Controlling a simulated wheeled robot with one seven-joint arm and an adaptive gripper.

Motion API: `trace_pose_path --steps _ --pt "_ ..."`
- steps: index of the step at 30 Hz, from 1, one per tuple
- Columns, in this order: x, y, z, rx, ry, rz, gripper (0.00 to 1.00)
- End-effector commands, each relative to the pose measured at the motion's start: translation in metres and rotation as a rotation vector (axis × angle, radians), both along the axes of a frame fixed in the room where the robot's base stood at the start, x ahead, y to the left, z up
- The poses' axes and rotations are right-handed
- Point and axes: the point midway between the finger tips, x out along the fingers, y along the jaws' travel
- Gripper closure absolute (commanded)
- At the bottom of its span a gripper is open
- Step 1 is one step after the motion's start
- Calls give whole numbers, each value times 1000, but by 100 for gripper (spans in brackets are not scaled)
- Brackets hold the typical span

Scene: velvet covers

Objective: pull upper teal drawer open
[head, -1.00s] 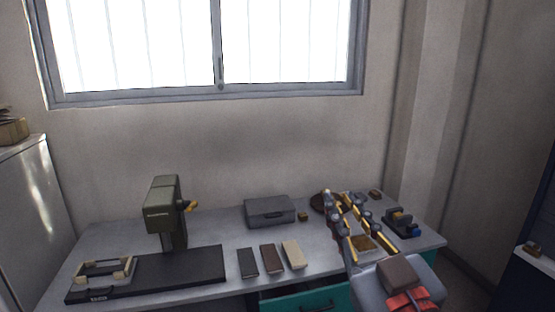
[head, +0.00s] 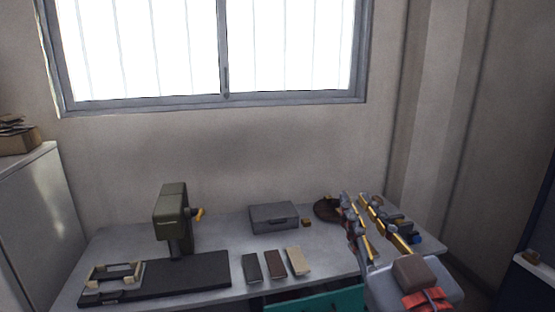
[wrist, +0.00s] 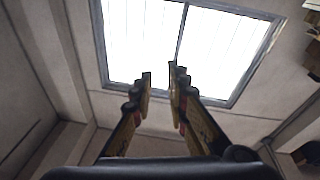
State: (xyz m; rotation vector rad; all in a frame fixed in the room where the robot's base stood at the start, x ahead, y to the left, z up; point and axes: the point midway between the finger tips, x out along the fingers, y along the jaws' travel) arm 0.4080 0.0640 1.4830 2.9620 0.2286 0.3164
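A teal drawer front (head: 318,301) shows under the table's front edge at the bottom of the head view. The picture's lower edge cuts it off, and a dark strip lies between it and the table; I cannot tell how far out it stands. My gripper (head: 355,198) is at the right of the head view, seen over the table's right part, its two fingers apart and empty. In the wrist view the fingers (wrist: 161,76) point up toward the window with a clear gap between them. The drawer does not show in the wrist view.
The grey table (head: 220,233) holds a green machine (head: 172,215) on a black base, a grey case (head: 273,217) and three flat blocks, the middle one brown (head: 273,264). A round brown thing (head: 326,209) lies behind my fingers. A cabinet (head: 45,230) stands at left.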

Motion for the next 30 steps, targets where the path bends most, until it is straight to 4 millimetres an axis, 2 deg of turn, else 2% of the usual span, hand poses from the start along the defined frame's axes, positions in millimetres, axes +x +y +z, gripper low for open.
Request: trace_pose_path --steps 2,5,8,11,15,18,21,26,30 --pt "1 0 -3 5 16 0 84" --pt "4 -1 -23 6 92 -1 84" --pt "6 -2 -62 4 241 -6 84" --pt "0 -5 -116 2 442 -17 84" --pt "-25 -17 -190 1 736 -58 84" --pt "-52 -28 -234 6 937 -96 84" --pt "-81 -38 -267 11 1106 -134 84" --pt "-115 -54 -297 33 1287 -194 84" --pt "-113 -63 -299 55 1290 -223 85"
